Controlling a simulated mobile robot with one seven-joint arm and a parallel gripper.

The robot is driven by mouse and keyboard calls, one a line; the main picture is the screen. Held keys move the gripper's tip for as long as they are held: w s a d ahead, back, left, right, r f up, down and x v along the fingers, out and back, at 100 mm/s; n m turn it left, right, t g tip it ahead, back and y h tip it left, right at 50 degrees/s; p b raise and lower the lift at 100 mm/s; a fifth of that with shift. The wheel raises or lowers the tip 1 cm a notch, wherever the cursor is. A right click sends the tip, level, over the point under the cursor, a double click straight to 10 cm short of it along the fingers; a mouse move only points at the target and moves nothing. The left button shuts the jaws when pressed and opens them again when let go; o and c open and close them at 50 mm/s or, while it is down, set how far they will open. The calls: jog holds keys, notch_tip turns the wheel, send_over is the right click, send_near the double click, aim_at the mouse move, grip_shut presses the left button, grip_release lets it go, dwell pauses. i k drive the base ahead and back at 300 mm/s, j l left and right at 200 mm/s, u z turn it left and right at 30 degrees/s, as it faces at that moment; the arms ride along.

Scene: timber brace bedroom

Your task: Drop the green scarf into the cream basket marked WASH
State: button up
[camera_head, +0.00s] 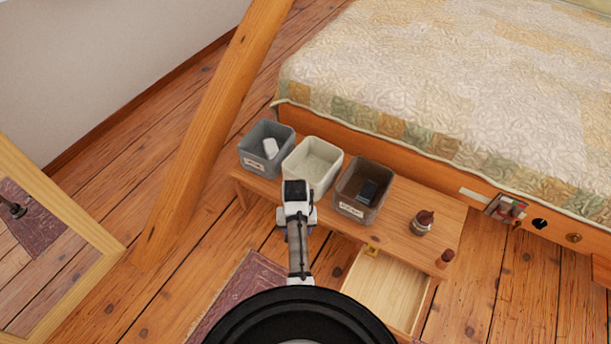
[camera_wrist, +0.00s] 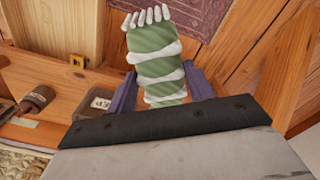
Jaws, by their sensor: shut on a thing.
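The green scarf (camera_wrist: 155,57), rolled and bound with white bands and with a white fringe, is between the fingers of my gripper (camera_wrist: 164,90) in the wrist view. My gripper is shut on it. In the head view the end of my arm is in front of the cream basket (camera_head: 325,151), overlapping its lower front. The scarf cannot be made out there. The cream basket stands in the middle of a row of three on a low wooden bench, and its visible inside looks empty. Its label is hidden behind my arm.
A grey basket (camera_head: 254,160) holding a white item stands left, and a dark basket (camera_head: 349,199) holding a dark item stands right. A brown bottle (camera_head: 422,223) is on the bench (camera_head: 398,240). A drawer (camera_head: 385,290) is open below. A slanted timber brace (camera_head: 205,130) rises at left.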

aim_at(316, 174)
jog(key=j+z, duration=0.2)
jog(key=j, duration=0.65)
jog(key=i+j+z, duration=0.1)
jog(key=i+j, duration=0.15)
jog(key=i+j+z, duration=0.15)
jog(key=j, duration=0.35)
jog(key=i+j+z, duration=0.15)
jog(key=i, duration=0.45)
jog(key=i+j+z, duration=0.1)
jog(key=i, duration=0.55)
